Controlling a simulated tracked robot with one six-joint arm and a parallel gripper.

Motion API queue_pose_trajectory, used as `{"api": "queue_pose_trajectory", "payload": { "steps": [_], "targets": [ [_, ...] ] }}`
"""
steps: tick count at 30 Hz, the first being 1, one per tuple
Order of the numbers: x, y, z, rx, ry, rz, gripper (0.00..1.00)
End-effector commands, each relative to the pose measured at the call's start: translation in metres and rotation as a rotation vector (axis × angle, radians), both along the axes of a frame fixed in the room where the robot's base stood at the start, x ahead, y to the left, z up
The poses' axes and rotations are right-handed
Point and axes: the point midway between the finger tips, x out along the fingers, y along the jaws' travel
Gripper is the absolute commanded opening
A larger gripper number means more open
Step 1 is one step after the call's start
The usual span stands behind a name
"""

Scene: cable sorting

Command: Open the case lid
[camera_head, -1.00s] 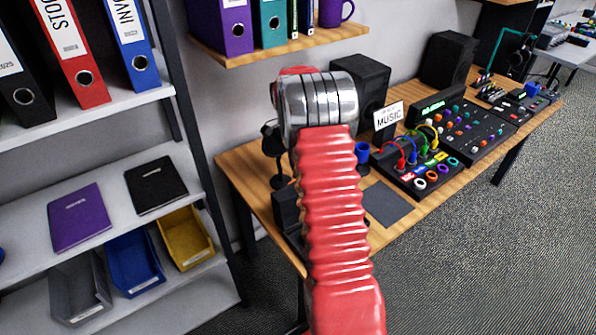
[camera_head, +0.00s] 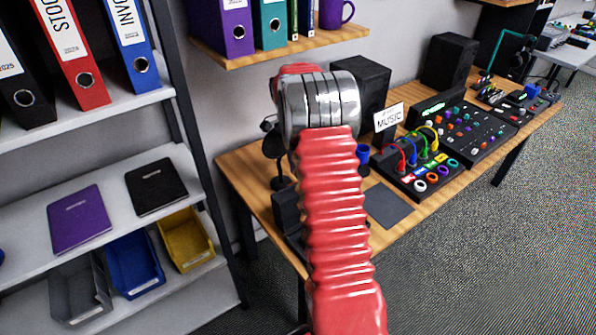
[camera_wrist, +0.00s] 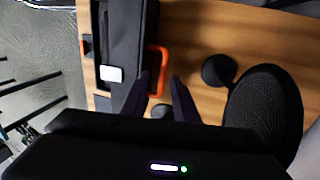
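A dark case (camera_wrist: 122,45) with a white label (camera_wrist: 111,74) lies on the wooden desk in the wrist view. An orange handle-like bar (camera_wrist: 163,60) stands out from its right side. My gripper (camera_wrist: 159,80) has its two dark fingers apart, with a gap between the tips. The tips are close to the near end of the orange bar; I cannot tell whether they touch it. In the head view, a dark block (camera_head: 286,209), probably part of the case, shows left of my red arm, which hides the rest and my gripper.
On the desk (camera_head: 240,170), a black stand (camera_head: 275,150) is behind the dark block. The music sign (camera_head: 389,117), patch panel (camera_head: 420,165) and speakers (camera_head: 447,60) are to the right. A grey mat (camera_head: 388,205) lies bare. Shelves with bins (camera_head: 185,238) stand left.

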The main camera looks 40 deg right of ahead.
Motion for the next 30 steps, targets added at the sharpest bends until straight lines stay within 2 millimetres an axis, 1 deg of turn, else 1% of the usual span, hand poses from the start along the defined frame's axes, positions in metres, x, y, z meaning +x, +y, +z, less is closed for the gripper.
{"api": "queue_pose_trajectory", "payload": {
  "steps": [1,9,12,15,19,26,30],
  "targets": [
    [0.001,0.000,0.009,-0.002,-0.004,0.001,0.28],
    [0.003,-0.001,0.055,-0.005,-0.009,0.001,0.28],
    [0.003,-0.001,0.069,-0.004,-0.008,0.001,0.28],
    [0.003,-0.001,0.078,-0.005,-0.009,0.002,0.28],
    [0.003,0.000,0.083,-0.004,-0.008,0.002,0.28],
    [0.003,0.000,0.083,-0.004,-0.008,0.002,0.28],
    [0.004,0.001,0.086,-0.007,-0.012,0.006,0.19]
  ]
}}
